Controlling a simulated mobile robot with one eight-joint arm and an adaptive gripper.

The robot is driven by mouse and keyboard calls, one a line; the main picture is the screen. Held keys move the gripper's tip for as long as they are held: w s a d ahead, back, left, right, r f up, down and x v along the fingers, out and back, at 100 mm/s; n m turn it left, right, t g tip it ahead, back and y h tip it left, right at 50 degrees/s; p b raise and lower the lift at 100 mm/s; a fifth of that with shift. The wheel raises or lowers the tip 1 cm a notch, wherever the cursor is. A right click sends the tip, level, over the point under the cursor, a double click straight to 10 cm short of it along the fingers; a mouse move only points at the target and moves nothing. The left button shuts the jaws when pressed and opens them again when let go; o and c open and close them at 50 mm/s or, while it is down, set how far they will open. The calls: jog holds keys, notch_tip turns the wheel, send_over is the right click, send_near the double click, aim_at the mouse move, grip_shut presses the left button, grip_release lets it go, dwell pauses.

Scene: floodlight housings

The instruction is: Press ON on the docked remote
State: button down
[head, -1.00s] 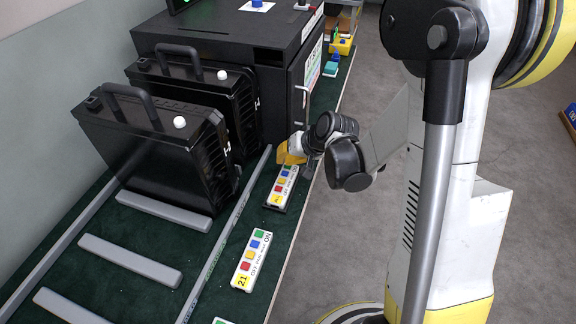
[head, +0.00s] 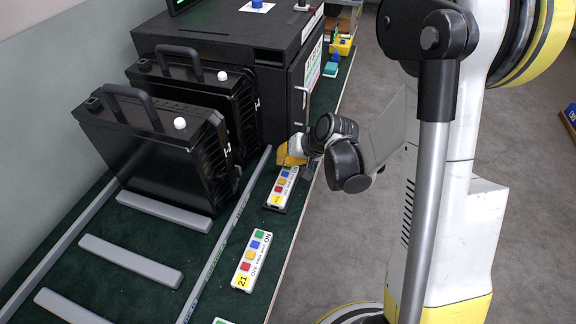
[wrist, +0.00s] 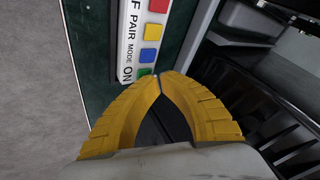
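The docked remote (head: 281,188) is white, with red, yellow, blue and green buttons and a yellow label at its near end. It sits in a dark holder on the green bench. In the wrist view the remote (wrist: 136,45) shows the printed words PAIR, MODE and ON. The green button (wrist: 146,72) is beside ON, at the end closest to my fingertips. My gripper (wrist: 159,76) has yellow fingers with tips together and nothing between them. The tips are right beside the green button; contact cannot be told. In the head view my gripper (head: 290,158) is over the remote's far end.
A second remote (head: 251,260), labelled 21, lies nearer on the bench. Two black floodlight housings (head: 150,140) stand to the left, and a black cabinet (head: 262,85) stands behind. A grey rail (head: 224,238) runs along the bench. Open floor lies to the right.

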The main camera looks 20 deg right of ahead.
aim_at(285, 167)
jog(key=shift+r, duration=0.6)
jog(key=shift+r+p, duration=0.1)
jog(key=shift+p, duration=0.25)
jog(key=shift+r+p, duration=1.75)
jog(key=shift+r, duration=0.65)
jog(key=shift+r, duration=0.15)
jog(key=s+r+n+h, duration=0.1)
jog(key=s+r+h, duration=0.1)
jog(key=s+r, duration=0.5)
jog(key=s+r+n+h, duration=0.1)
jog(key=s+r, duration=0.7)
jog(key=s, duration=0.6)
jog(key=shift+d+r+n+t+h, duration=0.2)
jog(key=shift+d+n+t+h, duration=0.2)
